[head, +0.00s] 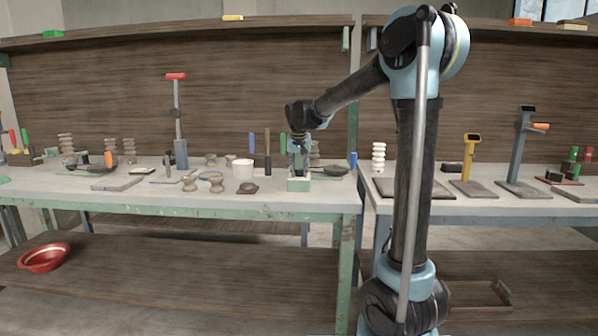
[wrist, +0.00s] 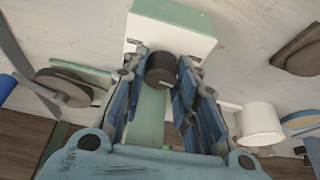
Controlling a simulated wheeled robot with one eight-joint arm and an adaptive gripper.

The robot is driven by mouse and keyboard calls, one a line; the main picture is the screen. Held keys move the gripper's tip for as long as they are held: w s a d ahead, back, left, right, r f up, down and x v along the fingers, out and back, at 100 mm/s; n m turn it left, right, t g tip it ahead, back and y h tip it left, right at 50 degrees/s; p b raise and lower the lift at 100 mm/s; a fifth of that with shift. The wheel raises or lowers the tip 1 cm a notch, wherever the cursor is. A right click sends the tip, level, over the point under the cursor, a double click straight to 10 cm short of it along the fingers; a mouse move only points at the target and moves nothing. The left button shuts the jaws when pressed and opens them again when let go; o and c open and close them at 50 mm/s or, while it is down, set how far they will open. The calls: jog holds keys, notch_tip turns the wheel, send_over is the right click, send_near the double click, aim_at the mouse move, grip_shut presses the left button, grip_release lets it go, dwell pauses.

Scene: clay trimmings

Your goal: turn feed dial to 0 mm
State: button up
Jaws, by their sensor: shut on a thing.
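The feed dial, a short black cylinder (wrist: 161,70), sits between my blue fingers in the wrist view. It is on a block with a pale green top and white side (wrist: 185,35). That block also shows in the head view, as a white and green box (head: 299,185) at the bench's front edge. My gripper (wrist: 163,62) is shut on the dial, one finger on each side. In the head view my gripper (head: 299,165) points down over the box, and hides the dial. I cannot read any scale or mark on the dial.
A white cup (head: 243,169) and a dark brown lump (head: 247,188) stand left of the box. A dark round piece (head: 334,171) lies close on its right. Several spools and tools crowd the bench. A red bowl (head: 44,258) is on the lower shelf.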

jog(key=shift+d+n, duration=0.1)
jog(key=shift+n, duration=0.3)
jog(key=shift+d+n+g+y, duration=0.15)
jog(key=shift+n+y, duration=0.35)
jog(key=shift+n, duration=0.8)
jog(key=shift+a+n+g+y, duration=0.15)
jog(key=shift+n+y, duration=0.35)
jog(key=shift+n, duration=0.8)
jog(key=shift+d, duration=0.1)
jog(key=o, duration=1.1)
jog(key=shift+c, duration=0.2)
jog(key=shift+r, duration=0.15)
jog(key=v, duration=1.1)
jog(key=shift+d+r, duration=0.2)
jog(key=shift+r, duration=0.1)
